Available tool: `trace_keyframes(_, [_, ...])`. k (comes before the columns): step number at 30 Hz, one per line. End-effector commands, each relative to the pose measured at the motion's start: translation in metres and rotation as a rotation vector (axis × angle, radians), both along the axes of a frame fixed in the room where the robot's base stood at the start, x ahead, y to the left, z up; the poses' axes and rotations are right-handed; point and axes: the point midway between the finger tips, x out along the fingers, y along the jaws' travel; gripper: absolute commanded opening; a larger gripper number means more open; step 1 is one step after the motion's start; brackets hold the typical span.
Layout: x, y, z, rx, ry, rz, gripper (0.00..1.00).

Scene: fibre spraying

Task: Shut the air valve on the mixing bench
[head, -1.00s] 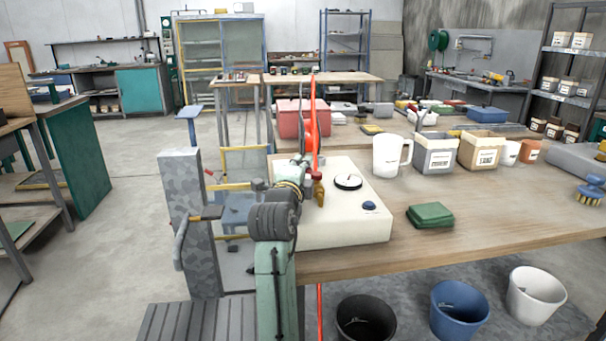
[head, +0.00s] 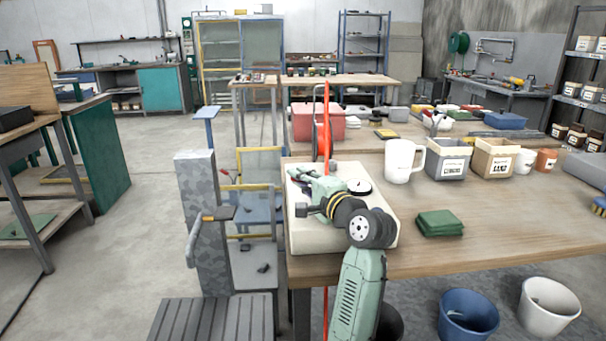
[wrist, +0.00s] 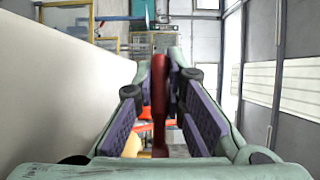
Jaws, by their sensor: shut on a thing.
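A red lever (wrist: 158,105), which looks like the air valve's handle, stands upright between my finger pads in the wrist view. My gripper (wrist: 161,78) is shut on it, with a purple pad on each side. The valve body is mostly hidden; a yellow part (wrist: 160,149) shows low behind the lever. In the head view the cream box (head: 302,240) sits at the left end of the wooden mixing bench (head: 480,245).
A red upright hose (head: 326,130) rises behind the box. A green cloth stack (head: 439,223), white jug (head: 403,160) and labelled tubs (head: 447,160) stand to the right. A grey camouflage post (head: 203,240) stands left of the bench. Buckets (head: 468,318) are below.

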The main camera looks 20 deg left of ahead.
Motion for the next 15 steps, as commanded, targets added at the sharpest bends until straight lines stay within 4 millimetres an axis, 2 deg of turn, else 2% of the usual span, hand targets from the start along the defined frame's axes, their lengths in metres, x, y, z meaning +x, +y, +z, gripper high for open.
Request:
trace_keyframes(6, [-0.006,-0.002,0.002,0.003,0.001,0.118,0.00])
trace_keyframes(15, [-0.011,-0.002,0.001,0.002,0.001,0.193,0.00])
